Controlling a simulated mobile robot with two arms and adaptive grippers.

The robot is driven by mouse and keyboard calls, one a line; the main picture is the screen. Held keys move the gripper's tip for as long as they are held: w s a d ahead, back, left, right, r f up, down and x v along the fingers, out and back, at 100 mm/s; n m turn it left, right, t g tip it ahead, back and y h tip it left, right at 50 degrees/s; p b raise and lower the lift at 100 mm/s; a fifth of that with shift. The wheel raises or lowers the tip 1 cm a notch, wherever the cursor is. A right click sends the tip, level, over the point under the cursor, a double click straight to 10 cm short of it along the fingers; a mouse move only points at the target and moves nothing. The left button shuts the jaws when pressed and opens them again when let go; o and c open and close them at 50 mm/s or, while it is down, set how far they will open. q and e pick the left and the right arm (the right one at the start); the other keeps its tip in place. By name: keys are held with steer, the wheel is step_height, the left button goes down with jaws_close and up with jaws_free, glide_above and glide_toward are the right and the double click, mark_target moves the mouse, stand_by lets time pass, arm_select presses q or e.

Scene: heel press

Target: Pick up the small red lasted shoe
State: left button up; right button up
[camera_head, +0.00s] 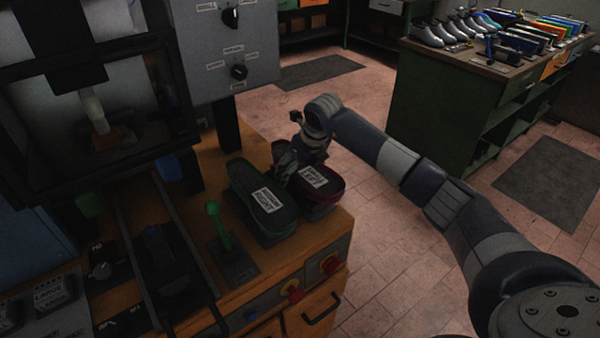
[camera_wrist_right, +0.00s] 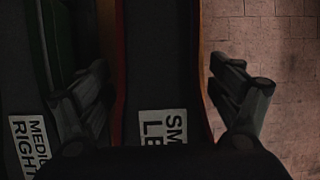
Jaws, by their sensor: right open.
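The small red lasted shoe (camera_head: 322,187) lies sole up at the right edge of the wooden bench, with a white label on its dark sole and a red rim. In the right wrist view the shoe (camera_wrist_right: 160,55) runs between my fingers, its label partly reading "SM… LE…". My right gripper (camera_head: 287,156) is over the shoe's far part. In the wrist view the gripper (camera_wrist_right: 165,88) is open, one finger on each side of the shoe. I cannot tell whether the fingers touch it. My left gripper is not in view.
A green lasted shoe (camera_head: 256,208) labelled "MEDIUM RIGHT" lies close beside the red one on the left; my left-hand finger is near it. A green lever (camera_head: 221,232) stands left of the shoes. The press (camera_head: 222,50) rises behind. Floor is open right of the bench.

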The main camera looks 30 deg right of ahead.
steer(key=shift+c, duration=0.8)
steer(key=shift+r, duration=0.1)
steer(key=c, duration=1.3)
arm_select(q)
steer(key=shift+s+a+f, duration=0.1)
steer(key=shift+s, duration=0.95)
arm_select(e)
steer(key=shift+o, duration=0.2)
steer(key=shift+r, duration=0.1)
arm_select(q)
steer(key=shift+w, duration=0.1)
